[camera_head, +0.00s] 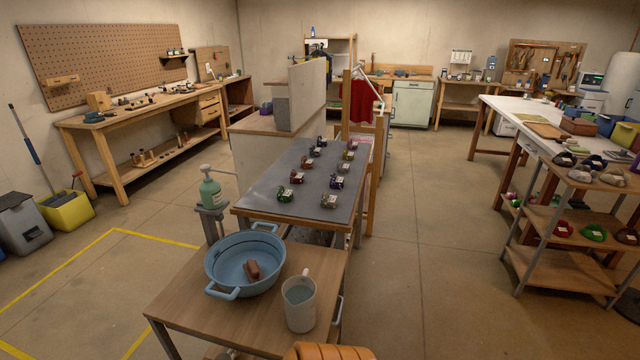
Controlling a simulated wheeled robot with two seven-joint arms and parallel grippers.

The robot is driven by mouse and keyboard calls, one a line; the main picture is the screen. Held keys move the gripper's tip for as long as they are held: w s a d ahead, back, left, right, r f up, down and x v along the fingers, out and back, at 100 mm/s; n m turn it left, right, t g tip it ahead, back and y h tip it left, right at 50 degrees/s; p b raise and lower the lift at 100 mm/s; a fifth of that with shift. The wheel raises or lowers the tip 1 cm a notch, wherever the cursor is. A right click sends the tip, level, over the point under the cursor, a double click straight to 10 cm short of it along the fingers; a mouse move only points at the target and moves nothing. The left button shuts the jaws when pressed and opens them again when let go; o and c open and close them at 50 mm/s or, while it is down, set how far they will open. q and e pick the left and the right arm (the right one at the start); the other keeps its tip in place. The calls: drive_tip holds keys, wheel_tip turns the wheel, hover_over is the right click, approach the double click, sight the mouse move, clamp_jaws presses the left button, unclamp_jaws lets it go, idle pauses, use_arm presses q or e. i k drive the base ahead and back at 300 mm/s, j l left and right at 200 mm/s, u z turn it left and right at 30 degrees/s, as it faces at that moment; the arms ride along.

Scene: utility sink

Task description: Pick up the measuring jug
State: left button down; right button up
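The measuring jug (300,310) is a pale grey, cup-shaped vessel. It stands upright on the wooden table (205,315) at the bottom centre, close to the table's right edge. Its top is open and its inside looks grey-blue; I cannot tell whether it holds liquid. Its handle is at the upper rim, on the far side. Neither of my grippers is in view, and nothing is seen touching the jug.
A blue two-handled basin (226,284) holding a brown block (251,271) stands just left of the jug. A green bottle (210,192) is behind it. A grey-topped table (265,200) with several small items lies beyond.

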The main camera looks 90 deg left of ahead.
sight(299, 292)
drive_tip(key=i+j+u, duration=0.1)
drive_tip(key=i+u, duration=0.2)
drive_tip(key=u, duration=0.2)
drive_tip(key=i+u, duration=0.3)
drive_tip(key=u, duration=0.2)
drive_tip(key=i+l+u, duration=0.15)
drive_tip(key=i+u, duration=0.15)
drive_tip(key=u, duration=0.2)
drive_tip(key=i+l+u, duration=0.25)
drive_tip(key=u, duration=0.25)
drive_tip(key=i+u, duration=0.15)
drive_tip(key=u, duration=0.3)
drive_tip(key=i+u, duration=0.1)
drive_tip(key=u, duration=0.35)
drive_tip(key=i+l+u, duration=0.1)
drive_tip(key=u, duration=0.35)
drive_tip(key=i+l+u, duration=0.1)
drive_tip(key=u, duration=0.4)
drive_tip(key=l+u, duration=0.25)
drive_tip(key=u, duration=0.2)
drive_tip(key=i+l+u, duration=0.2)
drive_tip(key=u, duration=0.25)
